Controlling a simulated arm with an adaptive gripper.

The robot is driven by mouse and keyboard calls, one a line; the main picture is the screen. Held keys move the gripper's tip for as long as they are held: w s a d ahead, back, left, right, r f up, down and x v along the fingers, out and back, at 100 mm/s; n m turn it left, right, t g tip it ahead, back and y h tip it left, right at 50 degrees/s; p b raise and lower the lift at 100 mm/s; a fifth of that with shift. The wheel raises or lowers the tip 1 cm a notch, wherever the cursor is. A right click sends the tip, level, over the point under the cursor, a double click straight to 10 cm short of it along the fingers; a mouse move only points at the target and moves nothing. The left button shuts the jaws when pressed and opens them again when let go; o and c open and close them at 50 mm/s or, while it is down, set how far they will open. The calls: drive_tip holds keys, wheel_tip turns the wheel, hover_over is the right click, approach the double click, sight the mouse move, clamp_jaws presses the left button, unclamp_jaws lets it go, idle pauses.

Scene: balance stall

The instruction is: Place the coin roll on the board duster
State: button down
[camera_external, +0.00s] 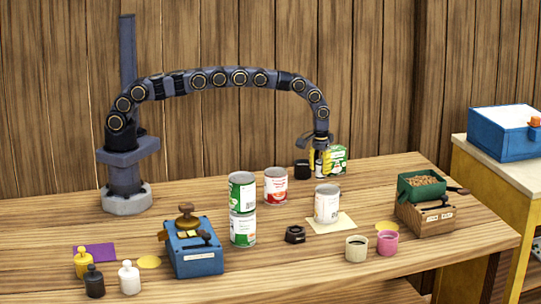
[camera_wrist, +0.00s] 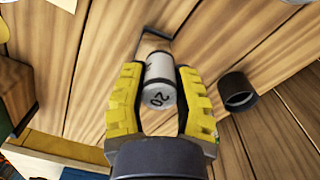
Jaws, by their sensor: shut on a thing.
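My gripper (camera_wrist: 160,105) has yellow fingers and is shut on the coin roll (camera_wrist: 160,80). The roll is a pale grey and white cylinder with "20" on it, gripped between both fingers. In the outside view my gripper (camera_external: 320,164) points down near the back of the table. The roll is mostly hidden there by the fingers, and I cannot tell whether it touches the table. I cannot surely pick out the board duster in either view.
Cans (camera_external: 275,186) stand mid-table. A blue device (camera_external: 196,256) is front left. A green bin (camera_external: 409,189) on a wooden crate (camera_external: 411,219) is at right.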

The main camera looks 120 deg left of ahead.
drive_tip(key=shift+f, duration=1.05)
drive_tip(key=shift+f, duration=0.2)
drive_tip(key=c, duration=0.8)
unclamp_jaws()
drive_tip(key=shift+c, duration=0.2)
drive_tip(key=shift+r, duration=0.1)
